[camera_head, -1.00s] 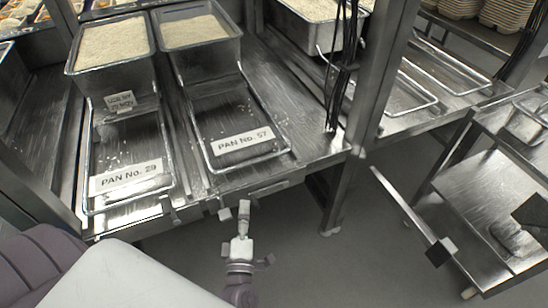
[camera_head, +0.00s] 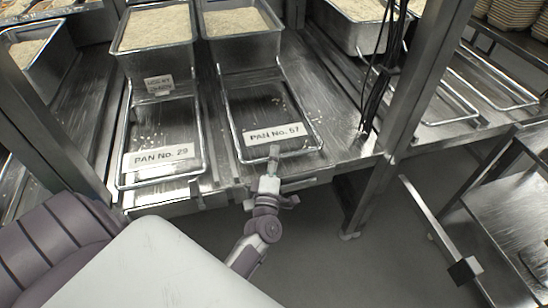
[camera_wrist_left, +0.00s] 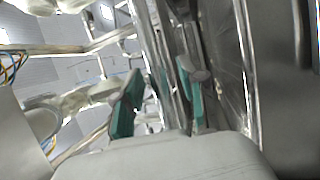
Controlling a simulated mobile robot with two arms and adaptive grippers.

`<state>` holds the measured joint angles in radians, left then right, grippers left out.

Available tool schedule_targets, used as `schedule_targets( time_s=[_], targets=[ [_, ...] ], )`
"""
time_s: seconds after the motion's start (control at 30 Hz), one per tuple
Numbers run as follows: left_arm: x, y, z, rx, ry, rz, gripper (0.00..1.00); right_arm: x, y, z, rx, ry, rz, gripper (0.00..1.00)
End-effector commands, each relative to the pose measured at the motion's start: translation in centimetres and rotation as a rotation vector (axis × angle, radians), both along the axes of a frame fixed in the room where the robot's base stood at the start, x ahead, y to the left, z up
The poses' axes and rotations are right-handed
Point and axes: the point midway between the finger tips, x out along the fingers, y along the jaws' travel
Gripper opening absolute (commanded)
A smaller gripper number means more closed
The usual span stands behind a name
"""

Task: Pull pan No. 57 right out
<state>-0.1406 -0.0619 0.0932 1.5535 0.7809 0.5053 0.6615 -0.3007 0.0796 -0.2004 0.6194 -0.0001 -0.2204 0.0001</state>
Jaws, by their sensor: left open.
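Pan No. 57 (camera_head: 240,55) is a metal pan of rice on the steel shelf, with a long wire frame (camera_head: 229,115) reaching toward me. Its white label "PAN No. 57" (camera_head: 275,134) lies near the frame's front bar. My left gripper (camera_head: 273,156) is at that front bar, just below the label, with its fingers pointing up and away. In the left wrist view its two teal finger pads (camera_wrist_left: 160,100) stand apart, and metal bars show in the gap between them. I cannot tell whether the pads touch the bar. My right gripper is not in view.
Pan No. 29 (camera_head: 155,62) stands close on the left, with its own wire frame and label (camera_head: 158,157). A steel post (camera_head: 425,75) with dark cables (camera_head: 383,85) stands to the right. A steel cart (camera_head: 515,205) is at the far right. Open floor lies below the shelf edge.

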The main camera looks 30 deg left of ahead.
Motion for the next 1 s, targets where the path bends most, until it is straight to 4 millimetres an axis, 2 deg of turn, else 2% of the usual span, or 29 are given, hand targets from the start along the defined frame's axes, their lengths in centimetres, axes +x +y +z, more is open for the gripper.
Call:
schedule_targets(
  time_s=[0.27,0.5,1.0],
  targets=[
    [0.08,0.04,0.00,0.000,0.001,0.000,0.39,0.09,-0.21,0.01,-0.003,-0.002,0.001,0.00],
    [0.07,0.02,0.00,0.000,0.000,0.000,0.00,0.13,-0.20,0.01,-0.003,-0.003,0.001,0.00],
    [-0.22,0.18,-0.03,-0.001,0.002,-0.001,0.00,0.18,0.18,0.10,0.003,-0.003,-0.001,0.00]
  ],
)
